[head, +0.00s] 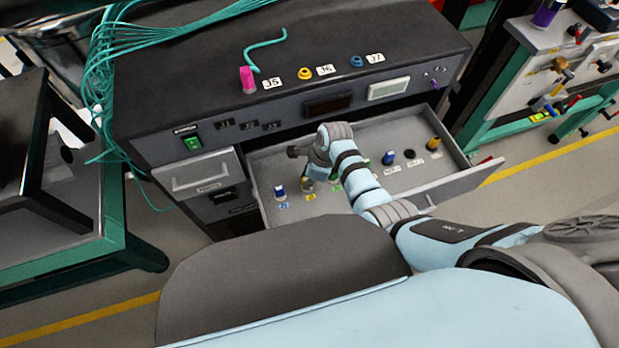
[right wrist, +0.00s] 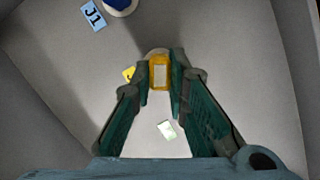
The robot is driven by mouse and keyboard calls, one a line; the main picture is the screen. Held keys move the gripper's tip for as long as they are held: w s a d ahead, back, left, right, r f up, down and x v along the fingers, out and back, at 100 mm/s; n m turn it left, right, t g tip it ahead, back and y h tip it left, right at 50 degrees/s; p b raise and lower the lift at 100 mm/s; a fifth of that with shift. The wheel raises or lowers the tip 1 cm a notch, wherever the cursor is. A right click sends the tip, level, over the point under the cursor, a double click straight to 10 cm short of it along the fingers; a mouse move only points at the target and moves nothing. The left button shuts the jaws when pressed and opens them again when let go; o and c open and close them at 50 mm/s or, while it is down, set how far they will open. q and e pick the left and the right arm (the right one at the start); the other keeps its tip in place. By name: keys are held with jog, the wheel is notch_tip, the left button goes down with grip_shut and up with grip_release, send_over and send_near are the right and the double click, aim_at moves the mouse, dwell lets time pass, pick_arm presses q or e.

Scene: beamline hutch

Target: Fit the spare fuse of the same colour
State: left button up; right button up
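My right gripper (head: 309,172) reaches down into an open grey drawer (head: 255,170). In the right wrist view its fingers (right wrist: 161,80) sit against both sides of a yellow fuse (right wrist: 159,72) and look shut on it. The fuse is at the partly hidden yellow label (right wrist: 128,73). A blue and white fuse (head: 279,191) stands at the blue J1 label (right wrist: 93,16), left of the gripper. Farther right in the drawer are another blue fuse (head: 388,158), a black round piece (head: 409,154) and a yellow fuse (head: 433,143). My left gripper is out of view.
The dark cabinet top (head: 190,90) carries a pink plug (head: 247,80) by J5, a yellow ring (head: 304,73) by J6 and a blue ring (head: 356,61) by J7. Teal cables (head: 105,60) hang at its left. A green-framed bench (head: 560,60) stands right.

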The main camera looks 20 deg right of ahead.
jog(key=o, duration=0.5)
jog(key=shift+c, duration=0.2)
